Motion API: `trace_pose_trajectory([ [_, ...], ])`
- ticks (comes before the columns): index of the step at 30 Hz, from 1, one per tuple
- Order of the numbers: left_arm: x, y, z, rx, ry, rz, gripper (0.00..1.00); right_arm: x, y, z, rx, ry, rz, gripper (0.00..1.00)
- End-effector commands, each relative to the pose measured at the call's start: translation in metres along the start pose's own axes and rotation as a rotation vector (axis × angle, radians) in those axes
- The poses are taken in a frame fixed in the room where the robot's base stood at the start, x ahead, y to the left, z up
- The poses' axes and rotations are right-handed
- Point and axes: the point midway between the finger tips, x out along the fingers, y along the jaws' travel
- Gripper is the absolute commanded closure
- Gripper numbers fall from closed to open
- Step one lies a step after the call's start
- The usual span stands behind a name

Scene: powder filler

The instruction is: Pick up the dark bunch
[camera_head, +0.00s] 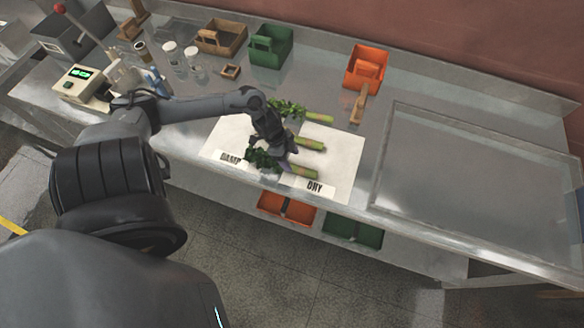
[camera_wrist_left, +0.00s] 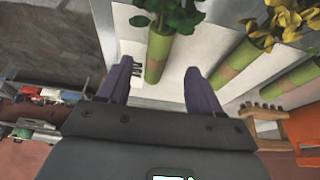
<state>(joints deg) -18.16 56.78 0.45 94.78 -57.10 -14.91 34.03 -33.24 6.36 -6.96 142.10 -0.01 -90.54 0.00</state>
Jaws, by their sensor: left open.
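The dark bunch has dark green leaves (camera_head: 258,160) and a green wrapped stem (camera_head: 303,172); it lies nearest the front edge on a white mat (camera_head: 342,160). In the left wrist view its leaves (camera_wrist_left: 172,14) are at the top and its stem (camera_wrist_left: 158,52) runs down between my fingertips. My left gripper (camera_head: 287,160) is open and empty over the bunches; in the wrist view its two fingers (camera_wrist_left: 160,68) stand apart. It hides part of the middle bunch (camera_head: 311,143) in the head view. A third bunch (camera_head: 319,118) lies behind. My right gripper is not in view.
Labels "DAMP" (camera_head: 230,158) and "DRY" (camera_head: 315,187) lie at the mat's front. A wooden brush (camera_head: 358,104), an orange bin (camera_head: 366,68) and a green bin (camera_head: 270,46) stand behind. A scale (camera_head: 80,82) and jars are at left.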

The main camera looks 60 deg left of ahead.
Motion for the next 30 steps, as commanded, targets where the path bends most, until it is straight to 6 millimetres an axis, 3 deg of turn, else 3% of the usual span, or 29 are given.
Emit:
trace_pose_trajectory([
  [7,0.013,0.001,-0.002,-0.002,0.002,0.0,0.35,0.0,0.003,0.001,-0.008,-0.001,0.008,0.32],
  [18,0.055,0.002,-0.005,-0.001,0.001,0.0,0.35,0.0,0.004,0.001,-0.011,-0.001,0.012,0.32],
  [27,0.058,0.003,-0.004,0.001,0.0,0.0,0.35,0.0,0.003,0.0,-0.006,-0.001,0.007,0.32],
  [30,0.058,0.003,-0.004,0.001,0.0,0.0,0.49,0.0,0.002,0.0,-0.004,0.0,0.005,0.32],
])
